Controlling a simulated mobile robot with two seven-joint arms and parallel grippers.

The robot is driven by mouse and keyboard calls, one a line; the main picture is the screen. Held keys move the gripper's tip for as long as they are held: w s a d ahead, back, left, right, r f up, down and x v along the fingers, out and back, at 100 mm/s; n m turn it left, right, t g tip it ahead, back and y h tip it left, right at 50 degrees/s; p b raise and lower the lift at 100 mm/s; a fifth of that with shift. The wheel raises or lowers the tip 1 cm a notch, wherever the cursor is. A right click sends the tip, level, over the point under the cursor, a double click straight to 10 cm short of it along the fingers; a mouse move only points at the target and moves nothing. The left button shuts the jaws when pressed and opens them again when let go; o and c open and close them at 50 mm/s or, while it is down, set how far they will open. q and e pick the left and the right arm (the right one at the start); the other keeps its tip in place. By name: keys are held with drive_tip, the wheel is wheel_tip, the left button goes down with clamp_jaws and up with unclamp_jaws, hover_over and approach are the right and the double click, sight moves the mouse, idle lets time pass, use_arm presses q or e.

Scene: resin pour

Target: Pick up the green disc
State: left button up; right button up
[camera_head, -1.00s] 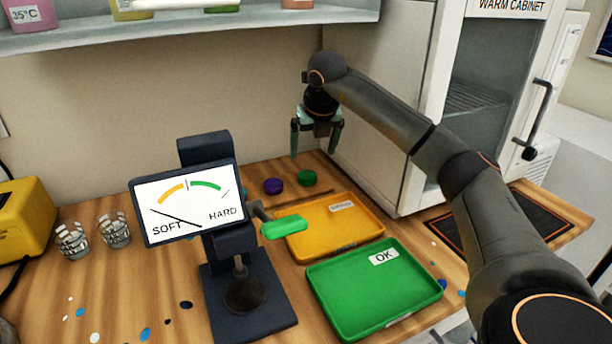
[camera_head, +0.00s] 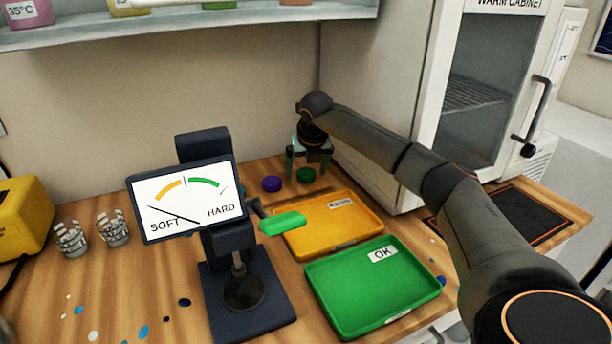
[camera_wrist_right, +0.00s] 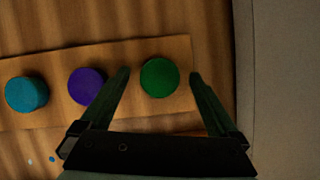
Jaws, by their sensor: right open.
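The green disc (camera_head: 306,174) sits on the wooden table at the back, just right of a purple disc (camera_head: 272,184). In the right wrist view the green disc (camera_wrist_right: 159,77) lies between the two fingertips, on a pale wooden strip. My right gripper (camera_head: 308,172) points down with its fingers open, directly over or around the green disc. In the right wrist view the open gripper (camera_wrist_right: 160,76) has a finger on each side of it, with a visible gap on both sides. My left gripper is not in view.
A teal disc (camera_wrist_right: 26,94) and the purple disc (camera_wrist_right: 87,86) lie left of the green one. The cabinet (camera_head: 385,130) stands close on the right. An orange tray (camera_head: 372,209), a green OK tray (camera_head: 432,286) and a gauge (camera_head: 187,203) stand in front.

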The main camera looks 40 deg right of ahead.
drive_tip(key=c, duration=1.4)
drive_tip(key=shift+r, duration=0.1)
drive_tip(key=shift+c, duration=0.2)
